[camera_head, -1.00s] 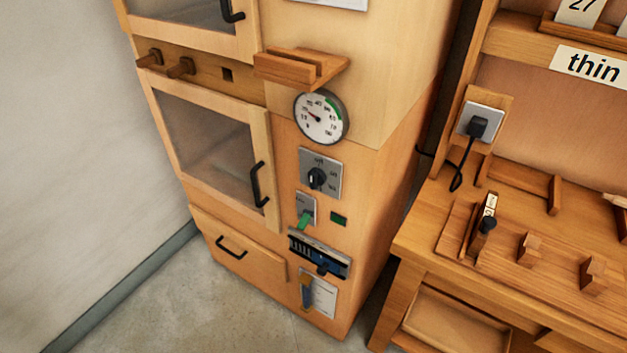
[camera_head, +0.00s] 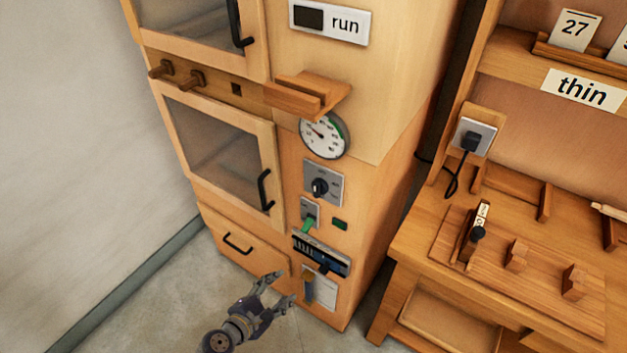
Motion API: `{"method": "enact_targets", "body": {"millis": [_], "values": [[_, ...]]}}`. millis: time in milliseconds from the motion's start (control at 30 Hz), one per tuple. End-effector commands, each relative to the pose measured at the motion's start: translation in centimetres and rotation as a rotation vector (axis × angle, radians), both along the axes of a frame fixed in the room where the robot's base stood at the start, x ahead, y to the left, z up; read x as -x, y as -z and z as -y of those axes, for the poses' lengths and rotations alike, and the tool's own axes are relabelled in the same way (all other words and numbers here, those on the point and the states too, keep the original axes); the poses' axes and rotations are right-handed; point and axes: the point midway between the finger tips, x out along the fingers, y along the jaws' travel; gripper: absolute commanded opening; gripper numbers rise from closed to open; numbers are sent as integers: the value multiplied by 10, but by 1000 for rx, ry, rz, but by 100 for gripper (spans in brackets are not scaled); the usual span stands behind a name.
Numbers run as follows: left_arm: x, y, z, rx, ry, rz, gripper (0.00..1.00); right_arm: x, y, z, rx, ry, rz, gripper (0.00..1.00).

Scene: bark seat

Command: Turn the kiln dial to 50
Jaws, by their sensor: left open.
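The kiln (camera_head: 375,195) is a tall wooden cabinet in the middle of the head view. Its dial (camera_head: 320,187) is a black knob on a grey plate, below a round gauge (camera_head: 324,135) with a green arc. The dial's scale marks are too small to read. My right gripper is not in view.
A wooden shelf bracket (camera_head: 307,95) juts out above the gauge. Dark door handles (camera_head: 265,189) stick out left of the dial. A workbench (camera_head: 440,240) with blocks stands close on the right. The floor at the left front is clear.

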Motion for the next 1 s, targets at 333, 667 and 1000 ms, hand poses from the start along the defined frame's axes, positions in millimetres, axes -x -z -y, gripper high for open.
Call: {"method": "enact_targets", "body": {"millis": [333, 667, 1000], "values": [[-47, -217, 29, 808, -137, 16, 51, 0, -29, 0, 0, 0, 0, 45], [-67, -239, 41, 902, -136, 6, 51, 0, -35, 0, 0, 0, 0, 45], [-119, -238, 72, 900, -136, 5, 51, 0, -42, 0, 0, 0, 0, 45]]}}
